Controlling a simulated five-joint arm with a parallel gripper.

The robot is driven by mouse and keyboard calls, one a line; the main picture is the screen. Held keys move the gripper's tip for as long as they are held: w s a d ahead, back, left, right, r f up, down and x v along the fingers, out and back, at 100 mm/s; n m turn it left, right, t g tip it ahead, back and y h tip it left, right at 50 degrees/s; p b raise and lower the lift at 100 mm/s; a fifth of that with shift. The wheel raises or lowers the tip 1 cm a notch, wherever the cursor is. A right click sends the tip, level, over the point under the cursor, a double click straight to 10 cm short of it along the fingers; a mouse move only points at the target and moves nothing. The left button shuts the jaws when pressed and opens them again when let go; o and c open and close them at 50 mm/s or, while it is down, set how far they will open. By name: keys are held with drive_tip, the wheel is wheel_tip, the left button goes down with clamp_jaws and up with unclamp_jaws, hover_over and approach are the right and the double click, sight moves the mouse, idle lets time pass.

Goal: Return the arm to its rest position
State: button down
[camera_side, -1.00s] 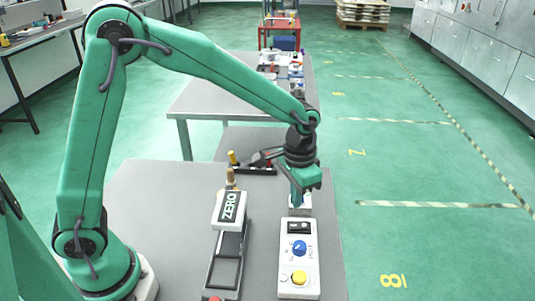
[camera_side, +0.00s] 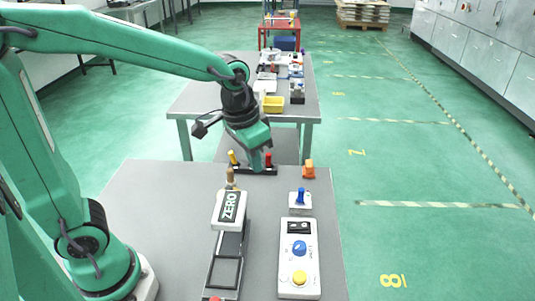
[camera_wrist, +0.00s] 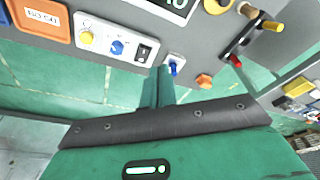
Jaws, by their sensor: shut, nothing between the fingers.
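My arm is green with dark joints and reaches in from the left in the side view. My gripper (camera_side: 259,160) is shut and empty, in the air over the far part of the near table, left of the blue lever. In the wrist view my shut gripper fingers (camera_wrist: 157,86) show at the centre, close together. The blue lever (camera_side: 300,196) stands upright on a small grey box and is apart from my gripper. It also shows in the wrist view (camera_wrist: 174,68).
A white control box (camera_side: 285,262), a ZERO display (camera_side: 230,208) and an orange block (camera_side: 308,169) stand on the near table (camera_side: 160,220). A dark rack (camera_side: 240,169) with yellow and red handles sits behind my gripper. The table's left part is clear.

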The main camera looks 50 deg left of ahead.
drive_tip(key=s+a+r+n+t, duration=0.1)
drive_tip(key=s+a+r, duration=0.1)
drive_tip(key=s, duration=0.4)
drive_tip(key=s+a+r+t, duration=0.2)
drive_tip(key=s+a, duration=0.1)
drive_tip(key=s, duration=0.3)
drive_tip(key=shift+a+n, duration=0.35)
drive_tip(key=shift+n, duration=0.05)
idle(0.6)
